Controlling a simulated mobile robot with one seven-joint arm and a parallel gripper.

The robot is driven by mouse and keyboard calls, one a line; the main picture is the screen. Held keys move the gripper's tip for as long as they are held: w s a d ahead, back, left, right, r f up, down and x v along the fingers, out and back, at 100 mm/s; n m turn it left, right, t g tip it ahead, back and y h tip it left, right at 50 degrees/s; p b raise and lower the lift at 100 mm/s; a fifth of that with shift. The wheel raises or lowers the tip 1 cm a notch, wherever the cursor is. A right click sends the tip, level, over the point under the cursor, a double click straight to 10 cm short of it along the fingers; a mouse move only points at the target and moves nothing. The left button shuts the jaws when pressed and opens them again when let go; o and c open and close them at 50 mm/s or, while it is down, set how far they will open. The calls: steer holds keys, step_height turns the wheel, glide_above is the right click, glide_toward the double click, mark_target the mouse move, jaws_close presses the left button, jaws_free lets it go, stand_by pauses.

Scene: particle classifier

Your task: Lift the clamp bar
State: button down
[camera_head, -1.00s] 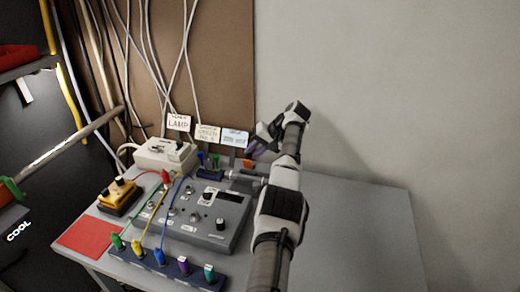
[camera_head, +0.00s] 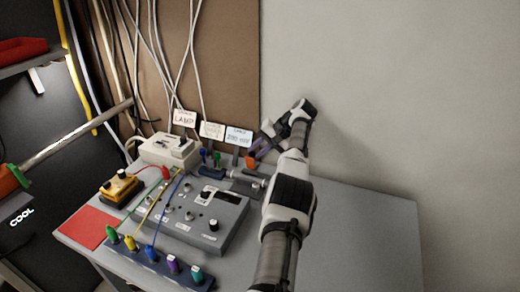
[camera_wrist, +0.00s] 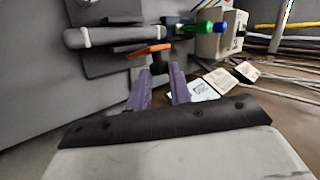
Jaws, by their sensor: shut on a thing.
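The clamp bar, with an orange grip (camera_head: 251,161), is at the back of the grey table, beside a horizontal grey cylinder. In the wrist view the orange grip (camera_wrist: 150,50) lies just beyond the purple fingertips. My gripper (camera_head: 256,156) reaches down to it from the upper right and is shut on it. In the wrist view the two purple fingers of my gripper (camera_wrist: 160,70) come close to the orange grip, and the exact contact is hard to see. The lower part of the bar is partly hidden by the grey fittings.
A grey control box (camera_head: 195,220) with knobs, a white lamp box (camera_head: 168,151) and a yellow block (camera_head: 120,186) stand left of my arm. Coloured plugs sit on a front strip (camera_head: 140,262). Paper signs (camera_head: 212,130) stand behind. The right tabletop (camera_head: 365,230) is clear.

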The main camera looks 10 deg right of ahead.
steer(key=c, duration=1.3)
jaws_free()
steer(key=shift+o, duration=0.2)
step_height(320, 180, up, 20)
steer(key=p, duration=0.6)
steer(key=shift+p, duration=0.35)
